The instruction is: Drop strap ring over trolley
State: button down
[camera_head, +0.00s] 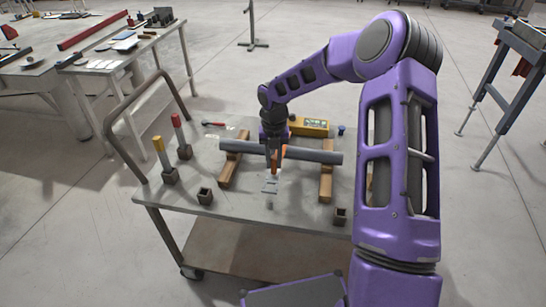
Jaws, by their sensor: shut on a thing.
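My gripper (272,168) points down at the middle of the trolley (190,203), in front of the grey pipe. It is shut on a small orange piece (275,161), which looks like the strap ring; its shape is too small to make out. The grey pipe (315,156) lies across two wooden supports on the trolley top. I cannot tell whether the orange piece touches the pipe or goes around it. A pale flat piece (270,186) shows just below the gripper.
A yellow-topped post (161,152) and a red-topped post (180,137) stand at the trolley's left. Small dark open blocks (205,196) sit near the front edge, another (340,216) at right. The left front top is mostly clear.

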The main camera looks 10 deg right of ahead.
aim_at(274, 173)
dwell(0.4)
jog(key=shift+w+f+b, duration=0.1)
jog(key=shift+f+b, duration=1.35)
jog(key=shift+f, duration=1.45)
jog(key=shift+p, duration=0.7)
jog(key=shift+f+b, duration=1.4)
jog(key=shift+f, duration=1.1)
jog(key=c, duration=0.7)
grip_release()
jog(key=shift+o, duration=0.2)
notch_tip(274, 173, up, 17)
jog(key=shift+r+p, duration=0.2)
jog(key=shift+p, duration=0.9)
